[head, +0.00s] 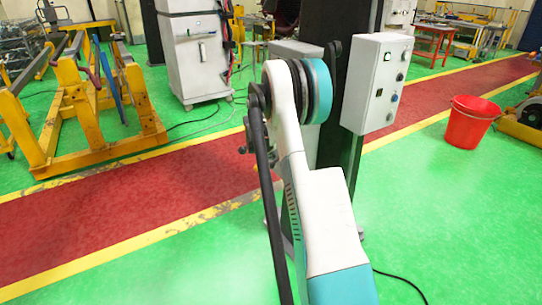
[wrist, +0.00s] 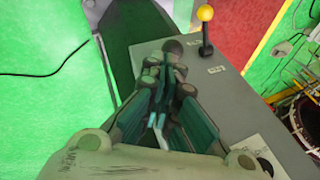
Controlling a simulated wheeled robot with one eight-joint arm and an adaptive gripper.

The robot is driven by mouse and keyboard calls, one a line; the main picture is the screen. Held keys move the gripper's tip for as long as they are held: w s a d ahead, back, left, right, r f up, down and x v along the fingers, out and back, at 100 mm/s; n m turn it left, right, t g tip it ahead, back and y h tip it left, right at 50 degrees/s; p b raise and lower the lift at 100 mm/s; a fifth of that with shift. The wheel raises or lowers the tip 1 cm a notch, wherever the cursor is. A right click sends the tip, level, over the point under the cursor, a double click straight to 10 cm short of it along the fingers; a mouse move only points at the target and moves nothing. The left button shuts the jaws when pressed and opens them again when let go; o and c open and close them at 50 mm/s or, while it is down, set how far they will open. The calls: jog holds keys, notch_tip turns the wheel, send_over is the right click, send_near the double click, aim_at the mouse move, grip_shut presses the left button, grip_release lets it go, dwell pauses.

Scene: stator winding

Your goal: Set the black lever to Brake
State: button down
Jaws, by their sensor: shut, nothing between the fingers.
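In the wrist view, my gripper (wrist: 166,72) is shut and empty, with its fingertips together over a grey box top (wrist: 235,85). A dark round knob (wrist: 173,46), which looks like the black lever's, shows just beyond the fingertips. They overlap it in the picture, and I cannot tell whether they touch it. The lever's shaft and its setting are hidden by the fingers. To the right stands a lever with a yellow ball (wrist: 205,13) and a dark stem. A small label (wrist: 216,70) lies near it; its text is unreadable. In the head view my arm hides the gripper.
In the head view, a pale control box (head: 376,85) with several buttons stands beside a dark column (head: 350,130). A red bucket (head: 470,122) is on the green floor at right. Yellow frames (head: 75,110) stand at left. A round coil-like part (wrist: 310,115) lies right in the wrist view.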

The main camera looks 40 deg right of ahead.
jog(key=a, duration=0.1)
jog(key=a+r, duration=0.2)
jog(key=shift+s+p, duration=0.3)
dwell(0.3)
